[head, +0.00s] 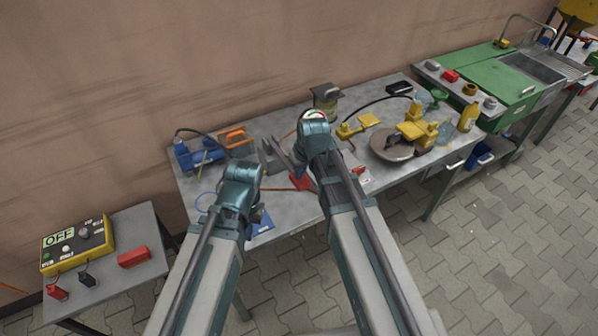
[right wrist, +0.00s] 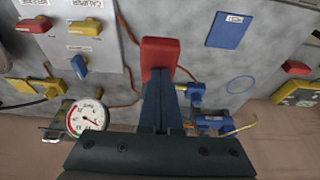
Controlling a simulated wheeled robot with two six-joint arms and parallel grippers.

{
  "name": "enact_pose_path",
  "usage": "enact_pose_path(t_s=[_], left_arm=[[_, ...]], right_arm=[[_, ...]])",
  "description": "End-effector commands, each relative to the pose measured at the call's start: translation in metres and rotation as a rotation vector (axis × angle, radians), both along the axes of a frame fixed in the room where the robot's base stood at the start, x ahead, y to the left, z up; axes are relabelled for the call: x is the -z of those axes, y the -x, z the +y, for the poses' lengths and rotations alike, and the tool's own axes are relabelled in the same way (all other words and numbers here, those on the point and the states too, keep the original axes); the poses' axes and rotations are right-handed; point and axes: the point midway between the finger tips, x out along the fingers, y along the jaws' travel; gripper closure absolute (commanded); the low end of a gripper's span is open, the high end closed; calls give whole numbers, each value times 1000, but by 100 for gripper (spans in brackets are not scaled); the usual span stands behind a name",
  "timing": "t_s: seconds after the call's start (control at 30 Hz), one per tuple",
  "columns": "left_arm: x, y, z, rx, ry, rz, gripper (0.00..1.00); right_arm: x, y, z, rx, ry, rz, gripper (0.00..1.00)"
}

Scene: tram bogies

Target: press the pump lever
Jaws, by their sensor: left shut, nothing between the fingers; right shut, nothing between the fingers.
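No part is labelled as the pump lever, and I cannot tell for sure which it is. A yellow device (head: 357,125) with a flat plate and a black hose stands on the bench right of my right wrist. A red block (head: 300,181) lies at the tips of my right gripper (head: 293,170); it shows in the right wrist view (right wrist: 160,52) just past the shut fingers (right wrist: 160,85). I cannot tell whether they touch. A round gauge (right wrist: 86,117) is partly hidden behind my wrist in the head view. My left gripper (head: 258,213) is mostly hidden behind its arm.
The grey bench (head: 284,212) also holds blue clamps (head: 190,157) at left, a round metal disc (head: 391,144) and a yellow bottle (head: 468,117) at right. A side table carries a yellow OFF box (head: 77,244) and a red block (head: 133,257). A wall stands behind.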

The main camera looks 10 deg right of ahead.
Motion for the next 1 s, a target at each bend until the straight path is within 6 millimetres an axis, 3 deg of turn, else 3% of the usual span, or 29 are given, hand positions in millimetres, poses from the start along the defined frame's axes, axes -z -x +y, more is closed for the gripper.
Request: enact_pose_path(t_s=[0.03,0.1,0.5,0.7,1.0], left_arm=[[17,0,0,0,0,0,100],[29,0,0,0,0,0,100],[85,0,0,0,0,0,100],[100,0,0,0,0,0,100],[107,0,0,0,0,0,100]], right_arm=[[16,6,-1,1,-8,-21,100],[26,8,-2,1,-16,-47,100],[81,9,-3,1,-19,-56,100],[96,7,-2,1,-19,-56,100],[103,7,-2,1,-18,-51,100]])
